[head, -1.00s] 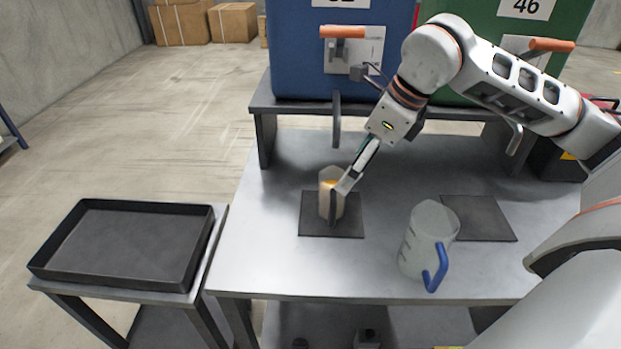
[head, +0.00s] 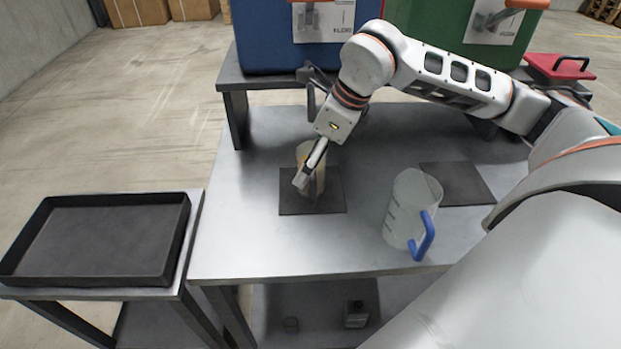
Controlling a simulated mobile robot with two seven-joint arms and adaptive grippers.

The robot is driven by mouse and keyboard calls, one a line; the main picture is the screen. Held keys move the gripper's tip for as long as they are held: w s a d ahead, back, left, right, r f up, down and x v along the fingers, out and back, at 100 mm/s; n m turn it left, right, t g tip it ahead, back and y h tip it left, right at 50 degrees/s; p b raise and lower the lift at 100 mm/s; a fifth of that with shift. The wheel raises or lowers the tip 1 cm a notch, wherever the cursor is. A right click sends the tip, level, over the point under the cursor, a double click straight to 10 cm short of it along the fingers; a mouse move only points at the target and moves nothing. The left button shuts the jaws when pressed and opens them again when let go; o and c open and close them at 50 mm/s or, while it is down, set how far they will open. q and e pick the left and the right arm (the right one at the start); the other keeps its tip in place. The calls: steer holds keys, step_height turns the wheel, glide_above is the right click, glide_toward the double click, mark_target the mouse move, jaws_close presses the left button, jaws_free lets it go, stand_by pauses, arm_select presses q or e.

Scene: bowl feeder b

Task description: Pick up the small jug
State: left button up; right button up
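The small jug (head: 319,179) is a pale, translucent vessel with an orange part, standing on the left dark mat (head: 333,205) on the metal table. My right gripper (head: 303,180) reaches down to it from the upper right. A finger crosses in front of the jug and hides part of it. I cannot tell whether the fingers are closed on the jug or just beside it. A larger clear jug (head: 405,212) with a blue handle stands upright to the right, nearer the front edge. My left gripper is not in view.
A second dark mat (head: 458,183) lies empty on the right. Blue (head: 262,35) and green (head: 415,20) bins with levers stand on a raised shelf behind. An empty black tray (head: 95,240) sits on a side table at left. The table's left part is clear.

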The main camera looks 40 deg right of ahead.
steer(key=c, duration=2)
steer(key=shift+o, duration=0.2)
steer(key=shift+r, duration=0.1)
